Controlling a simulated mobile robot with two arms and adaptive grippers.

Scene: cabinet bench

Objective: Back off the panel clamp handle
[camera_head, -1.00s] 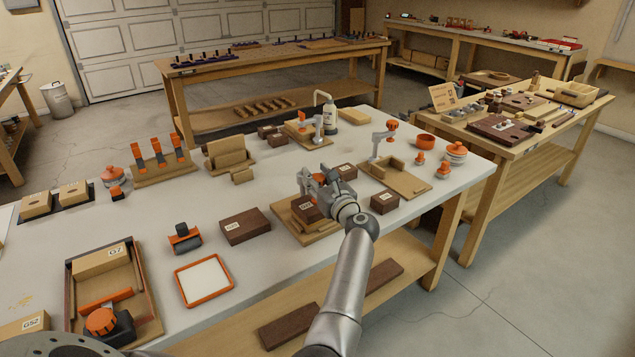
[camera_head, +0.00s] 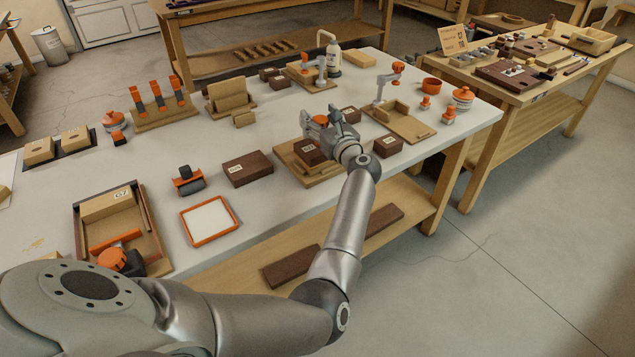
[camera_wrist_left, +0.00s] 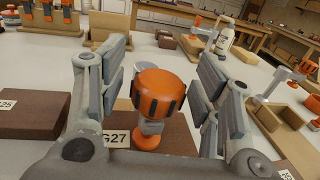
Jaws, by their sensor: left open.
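The panel clamp handle shows in the left wrist view as a round orange knob (camera_wrist_left: 159,92) with dark grips on its rim, above a grey stem and an orange foot. My left gripper (camera_wrist_left: 165,85) is open, with one finger on each side of the knob and small gaps visible. In the head view my left gripper (camera_head: 328,128) is at the clamp on a wooden fixture board (camera_head: 318,176), and the orange knob (camera_head: 320,120) shows between its fingers. A brown block labelled G27 (camera_head: 309,152) lies under it. My right gripper is not in view.
Brown blocks (camera_head: 247,168) (camera_head: 388,146) lie on either side of the fixture. Another fixture with an orange-knobbed post (camera_head: 379,90) stands to the right behind. An orange-rimmed tray (camera_head: 209,220) lies at the front.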

